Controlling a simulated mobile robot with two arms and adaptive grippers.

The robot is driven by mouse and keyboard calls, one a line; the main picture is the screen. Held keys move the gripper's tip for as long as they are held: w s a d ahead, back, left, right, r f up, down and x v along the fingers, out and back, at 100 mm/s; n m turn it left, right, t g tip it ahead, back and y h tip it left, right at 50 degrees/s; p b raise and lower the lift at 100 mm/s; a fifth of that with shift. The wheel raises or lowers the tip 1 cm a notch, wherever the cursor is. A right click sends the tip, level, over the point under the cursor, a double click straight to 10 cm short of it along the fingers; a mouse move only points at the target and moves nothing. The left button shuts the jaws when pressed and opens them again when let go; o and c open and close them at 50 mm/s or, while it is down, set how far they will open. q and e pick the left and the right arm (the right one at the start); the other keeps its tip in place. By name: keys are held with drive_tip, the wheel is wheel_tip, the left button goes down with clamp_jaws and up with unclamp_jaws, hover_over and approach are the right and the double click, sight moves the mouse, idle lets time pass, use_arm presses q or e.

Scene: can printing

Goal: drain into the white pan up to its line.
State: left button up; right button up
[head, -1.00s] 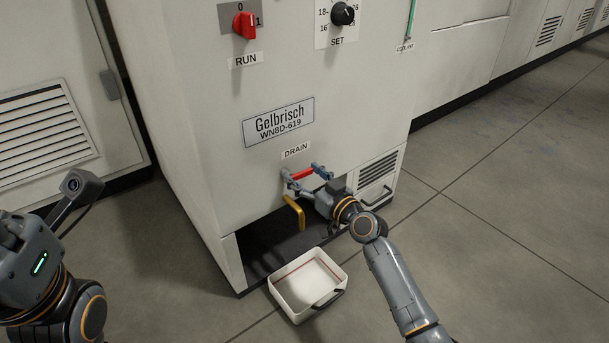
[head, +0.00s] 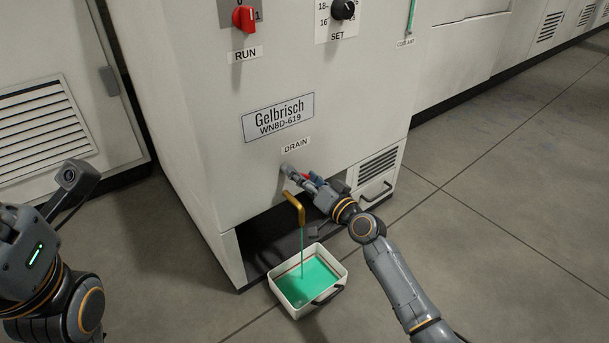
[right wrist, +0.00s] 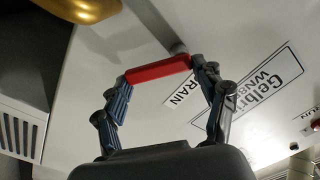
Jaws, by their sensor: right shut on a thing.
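The white pan (head: 333,262) sits on the floor under the brass-yellow spout (head: 296,203). A thin green stream (head: 302,250) falls from the spout into it. Green liquid (head: 308,283) covers the pan's bottom; a thin reddish line shows on the far inner wall, just above the liquid. My right gripper (head: 311,180) is shut on the red drain handle (right wrist: 158,69), which lies between its fingertips in the right wrist view and is mostly hidden in the head view. My left arm shows at the left edge; its fingers are out of frame.
The Gelbrisch cabinet (head: 225,130) stands behind, with a dark open recess at its base behind the pan. A RUN switch (head: 243,18) and SET knob (head: 342,10) are above. The floor (head: 480,260) to the right is clear.

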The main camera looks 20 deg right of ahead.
idle(0.4)
drive_tip(key=o, duration=1.2)
drive_tip(key=shift+c, duration=0.2)
drive_tip(key=v, duration=1.2)
